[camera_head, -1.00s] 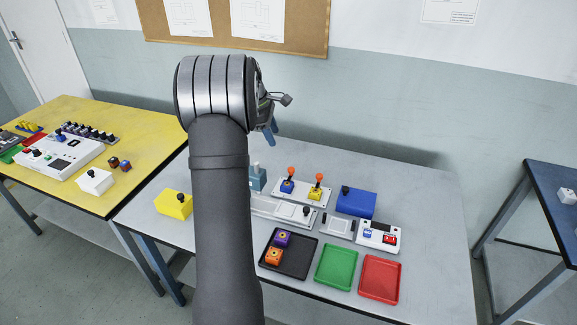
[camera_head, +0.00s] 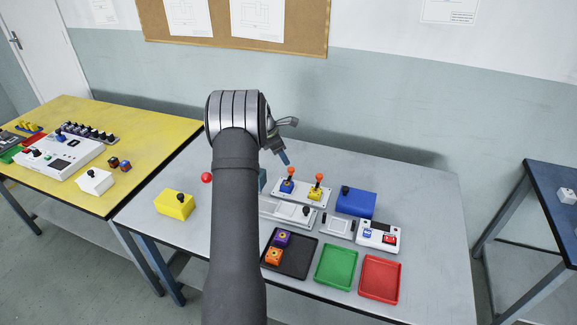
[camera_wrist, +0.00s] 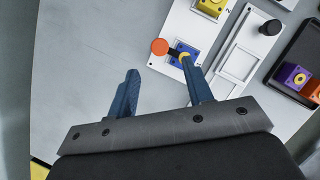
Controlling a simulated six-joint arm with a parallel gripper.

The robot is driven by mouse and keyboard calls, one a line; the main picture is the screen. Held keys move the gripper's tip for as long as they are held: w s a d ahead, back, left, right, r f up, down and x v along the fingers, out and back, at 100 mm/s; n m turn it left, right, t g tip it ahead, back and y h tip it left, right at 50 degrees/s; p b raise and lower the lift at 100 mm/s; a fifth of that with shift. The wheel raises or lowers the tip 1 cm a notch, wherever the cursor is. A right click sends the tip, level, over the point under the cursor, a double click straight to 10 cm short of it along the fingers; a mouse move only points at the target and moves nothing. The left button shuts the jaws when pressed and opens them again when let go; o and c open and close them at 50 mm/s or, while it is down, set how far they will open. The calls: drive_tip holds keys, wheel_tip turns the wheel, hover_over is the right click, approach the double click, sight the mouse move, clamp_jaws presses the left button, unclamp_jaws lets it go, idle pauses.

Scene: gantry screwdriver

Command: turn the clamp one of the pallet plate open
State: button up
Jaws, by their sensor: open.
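The white pallet plate (camera_head: 302,194) stands at the back of the grey table, bearing a blue block (camera_head: 288,187) and a yellow block (camera_head: 316,194). Each has a clamp lever with an orange knob, raised above its block. In the wrist view, a "2" is printed by the yellow block (camera_wrist: 212,6); the blue block's number is not readable. The blue block (camera_wrist: 184,54) and its orange knob (camera_wrist: 159,46) lie just beyond my fingertips. My gripper (camera_wrist: 160,72) is open and empty above the plate, with its right finger overlapping the blue block in view.
A white fixture with a black knob (camera_head: 306,210) lies in front of the plate. Nearby are a blue box (camera_head: 356,202), a yellow box (camera_head: 174,204), a white switch box (camera_head: 379,236), and black, green (camera_head: 336,267) and red trays. A red ball (camera_head: 206,178) shows left of my arm.

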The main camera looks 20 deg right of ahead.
sight(290, 168)
drive_tip(key=x, duration=0.6)
drive_tip(key=shift+d+f, duration=0.15)
drive_tip(key=shift+c, duration=0.2)
drive_tip(key=c, duration=1)
